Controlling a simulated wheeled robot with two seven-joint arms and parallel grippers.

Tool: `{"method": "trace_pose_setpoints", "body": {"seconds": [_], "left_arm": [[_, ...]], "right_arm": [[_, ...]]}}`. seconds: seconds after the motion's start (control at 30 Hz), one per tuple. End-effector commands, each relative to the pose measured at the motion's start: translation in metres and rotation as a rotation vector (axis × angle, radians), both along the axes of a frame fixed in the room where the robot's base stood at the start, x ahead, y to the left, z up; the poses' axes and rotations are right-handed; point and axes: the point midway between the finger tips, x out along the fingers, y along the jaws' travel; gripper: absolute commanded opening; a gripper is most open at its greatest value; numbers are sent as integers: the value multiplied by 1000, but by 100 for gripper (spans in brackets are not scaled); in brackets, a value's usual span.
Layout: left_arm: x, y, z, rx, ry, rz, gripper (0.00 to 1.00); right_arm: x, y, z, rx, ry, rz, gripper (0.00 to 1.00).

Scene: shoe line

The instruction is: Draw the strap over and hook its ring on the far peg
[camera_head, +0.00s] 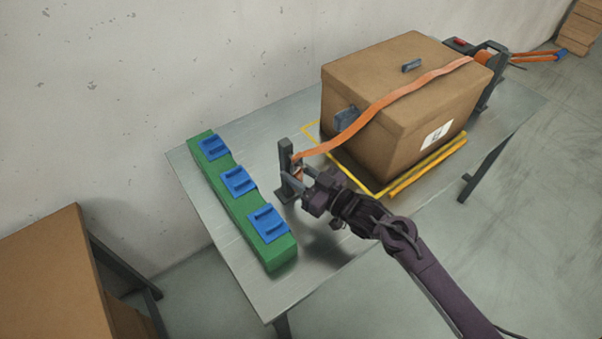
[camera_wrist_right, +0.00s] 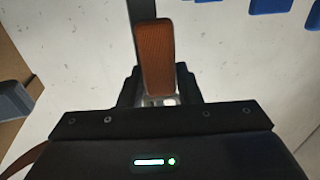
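The orange strap (camera_head: 385,102) runs from the ratchet (camera_head: 487,75) at the back right, over the top of the cardboard box (camera_head: 400,85), and down to the dark upright peg (camera_head: 286,165) on the left. My right gripper (camera_head: 300,180) is beside the peg at the strap's lower end. In the right wrist view the gripper (camera_wrist_right: 157,92) is shut on the strap's orange end (camera_wrist_right: 157,55), with a bit of silver metal below it and the dark peg (camera_wrist_right: 142,10) behind. I cannot tell whether the ring is around the peg. My left gripper is not in view.
A green block with several blue holders (camera_head: 270,255) lies left of the peg on the metal table (camera_head: 310,272). Yellow edging (camera_head: 428,165) borders the box's base. Dark pads (camera_head: 345,117) sit on the box. Another carton (camera_head: 50,265) stands at the lower left.

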Motion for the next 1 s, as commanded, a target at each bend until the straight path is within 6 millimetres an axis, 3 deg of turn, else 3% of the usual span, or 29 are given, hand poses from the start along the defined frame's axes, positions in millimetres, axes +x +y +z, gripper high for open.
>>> {"method": "trace_pose_setpoints", "body": {"seconds": [0.6,1.0], "left_arm": [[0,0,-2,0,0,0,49],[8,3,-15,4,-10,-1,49]], "right_arm": [[3,-5,-2,-5,3,-15,52],[-48,-51,-1,1,-6,-4,52]]}}
